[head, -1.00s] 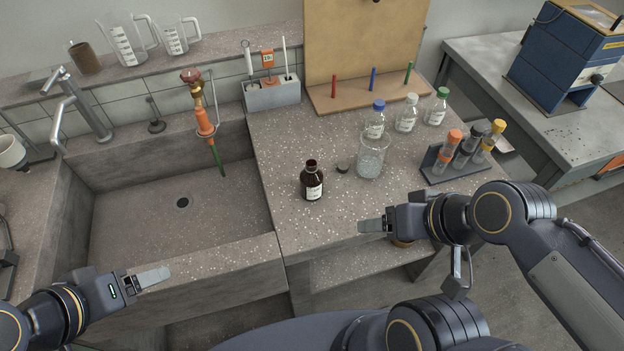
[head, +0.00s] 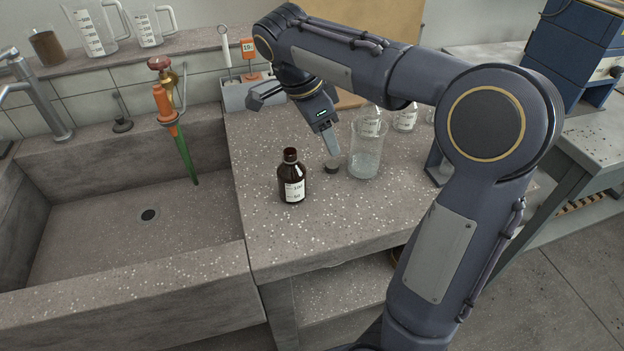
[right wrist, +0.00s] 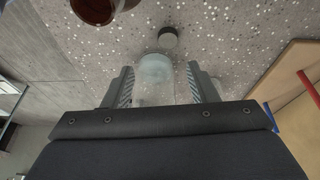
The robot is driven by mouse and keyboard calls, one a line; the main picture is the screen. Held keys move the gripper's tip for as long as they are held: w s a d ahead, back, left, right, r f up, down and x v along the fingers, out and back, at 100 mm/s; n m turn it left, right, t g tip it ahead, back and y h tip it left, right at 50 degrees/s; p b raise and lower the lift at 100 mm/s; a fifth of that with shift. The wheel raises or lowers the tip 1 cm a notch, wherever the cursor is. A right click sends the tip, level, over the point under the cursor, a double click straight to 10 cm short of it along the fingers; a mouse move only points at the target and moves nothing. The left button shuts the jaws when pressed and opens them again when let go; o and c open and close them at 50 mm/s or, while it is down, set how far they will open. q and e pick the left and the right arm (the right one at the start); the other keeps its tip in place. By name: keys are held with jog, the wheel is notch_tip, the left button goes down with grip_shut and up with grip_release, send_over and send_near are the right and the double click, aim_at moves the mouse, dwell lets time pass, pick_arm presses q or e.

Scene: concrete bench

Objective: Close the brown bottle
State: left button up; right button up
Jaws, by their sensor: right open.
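The brown bottle (head: 293,183) stands upright on the bench near the sink, with a white label and a bare neck. It also shows, cut off, at the top of the right wrist view (right wrist: 94,9). A small dark cap (head: 332,167) lies on the bench between the bottle and the glass beaker; it also shows in the right wrist view (right wrist: 168,37). My right gripper (head: 331,150) is open and empty, pointing down close to the cap, with the cap beyond its fingertips in the right wrist view. My left gripper is not in view.
The glass beaker (head: 364,158) stands just right of the cap, close to my right fingers. The sink (head: 120,265) is on the left. The bench front around the bottle is clear.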

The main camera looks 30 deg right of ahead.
aim_at(331, 164)
jog(key=shift+w+a+f+m+h, duration=0.1)
jog(key=shift+w+a+m+h, duration=0.15)
jog(key=shift+w, duration=0.2)
jog(key=shift+w+f+m+h, duration=0.1)
jog(key=shift+w+m+h, duration=0.05)
jog(key=shift+w+m, duration=0.25)
jog(key=shift+b+x, duration=0.6)
jog(key=shift+x, duration=0.75)
jog(key=x, duration=0.1)
jog(key=b+x, duration=0.1)
jog(key=x, duration=0.1)
jog(key=b+x, duration=0.1)
jog(key=x, duration=0.1)
jog(key=shift+s+a+f, duration=0.1)
jog(key=shift+a+f, duration=0.15)
jog(key=shift+a, duration=0.05)
